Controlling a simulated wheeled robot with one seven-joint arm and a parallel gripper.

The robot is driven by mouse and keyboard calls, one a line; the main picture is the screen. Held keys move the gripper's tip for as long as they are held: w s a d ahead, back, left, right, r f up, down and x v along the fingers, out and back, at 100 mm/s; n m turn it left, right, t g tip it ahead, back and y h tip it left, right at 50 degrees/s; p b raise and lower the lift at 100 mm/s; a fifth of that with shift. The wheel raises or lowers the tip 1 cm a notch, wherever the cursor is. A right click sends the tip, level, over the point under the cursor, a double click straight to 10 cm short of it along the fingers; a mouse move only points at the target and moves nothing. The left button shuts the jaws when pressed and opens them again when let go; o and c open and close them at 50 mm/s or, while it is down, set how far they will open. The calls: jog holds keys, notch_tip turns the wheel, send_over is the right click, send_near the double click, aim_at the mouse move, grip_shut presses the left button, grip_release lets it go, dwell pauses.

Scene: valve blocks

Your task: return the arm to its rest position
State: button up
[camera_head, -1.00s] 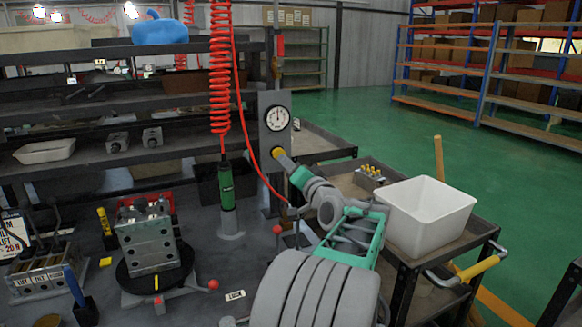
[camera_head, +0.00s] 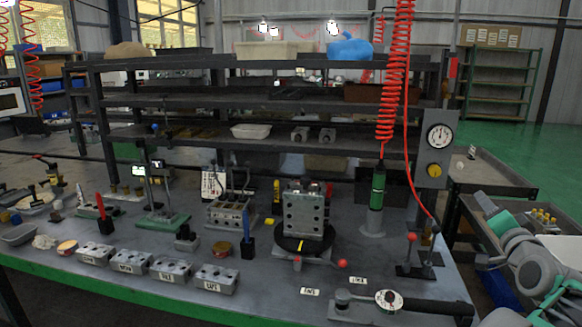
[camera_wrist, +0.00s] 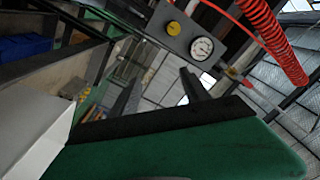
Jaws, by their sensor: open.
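My arm (camera_head: 530,262) is folded at the right edge of the head view, beside the bench and over the side cart. Its teal wrist part (camera_head: 503,222) points toward the gauge panel; the fingers are not clear there. In the wrist view my gripper (camera_wrist: 158,92) shows as two dark fingers set apart above its green body, with nothing between them. Beyond it are the gauge panel (camera_wrist: 178,35) and the red coiled hose (camera_wrist: 275,40). The valve block (camera_head: 304,212) stands on a round black turntable on the bench, well left of my arm.
A white bin (camera_wrist: 35,125) is close at the left of the wrist view. The bench carries several small valve blocks (camera_head: 215,278), a torque wrench (camera_head: 400,303) and a red-knobbed lever stand (camera_head: 418,268). Shelves (camera_head: 250,105) rise behind. Green floor (camera_head: 545,160) is open at the right.

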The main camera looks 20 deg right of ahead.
jog(key=w+a+f+n+g+y+p, duration=0.1)
jog(key=w+a+n+y+p, duration=0.2)
jog(key=a, duration=0.6)
jog(key=w+a+f+n+g+y+p, duration=0.1)
jog(key=w+a+n+g+y+p, duration=0.15)
jog(key=w+a, duration=0.45)
jog(key=w+a+f+n+g+y+p, duration=0.1)
jog(key=w+a+n+y+p, duration=0.15)
jog(key=a, duration=0.85)
jog(key=s+a+f+n+g+y+p, duration=0.15)
jog(key=s+a+p, duration=0.3)
jog(key=a, duration=0.45)
jog(key=s+a+n+g+p, duration=0.3)
jog(key=s+a, duration=0.2)
jog(key=a, duration=0.5)
jog(key=s+a+f+n+g+p, duration=0.1)
jog(key=s+a+f+n+g, duration=0.1)
jog(key=s+a, duration=0.3)
jog(key=s+n+g, duration=0.1)
jog(key=s, duration=0.3)
jog(key=shift+s+a+f+p, duration=0.15)
jog(key=shift+s+a+p, duration=0.05)
jog(key=shift+s+p, duration=0.15)
